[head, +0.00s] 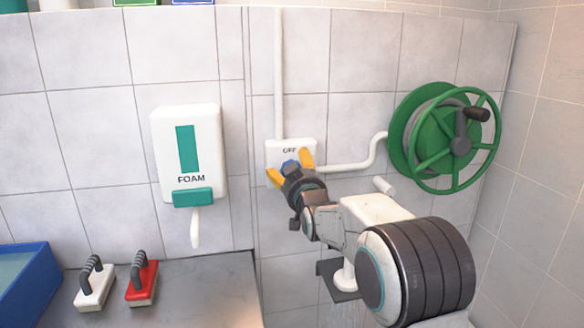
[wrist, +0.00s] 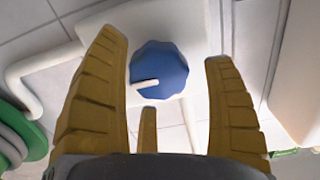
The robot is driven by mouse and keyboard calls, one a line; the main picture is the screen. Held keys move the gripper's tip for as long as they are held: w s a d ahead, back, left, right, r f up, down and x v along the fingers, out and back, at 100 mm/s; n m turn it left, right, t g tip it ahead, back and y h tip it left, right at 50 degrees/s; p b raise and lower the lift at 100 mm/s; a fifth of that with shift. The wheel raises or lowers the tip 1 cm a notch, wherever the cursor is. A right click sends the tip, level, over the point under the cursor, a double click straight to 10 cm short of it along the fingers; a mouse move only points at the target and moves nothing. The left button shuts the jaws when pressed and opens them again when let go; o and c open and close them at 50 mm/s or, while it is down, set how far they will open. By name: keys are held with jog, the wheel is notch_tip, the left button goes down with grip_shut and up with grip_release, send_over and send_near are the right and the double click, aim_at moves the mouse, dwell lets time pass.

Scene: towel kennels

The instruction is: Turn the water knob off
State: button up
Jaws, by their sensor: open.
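My gripper (head: 289,168) is at the box in the head view. Its yellow fingers (wrist: 160,85) are spread on both sides of the knob, with a third short finger below. They look open around it; I cannot tell whether any finger touches it. The gripper partly hides the knob in the head view.
A green hose reel (head: 410,140) is on the wall to the right, joined by a white pipe (head: 355,163). A foam dispenser (head: 188,150) hangs at left. A white brush (head: 95,285), a red brush (head: 142,282) and a blue basin (head: 25,275) are on the grey counter (head: 200,290).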

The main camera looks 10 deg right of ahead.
jog(key=shift+w, duration=0.4)
jog(key=c, duration=0.7)
jog(key=shift+r, duration=0.2)
jog(key=c, duration=0.5)
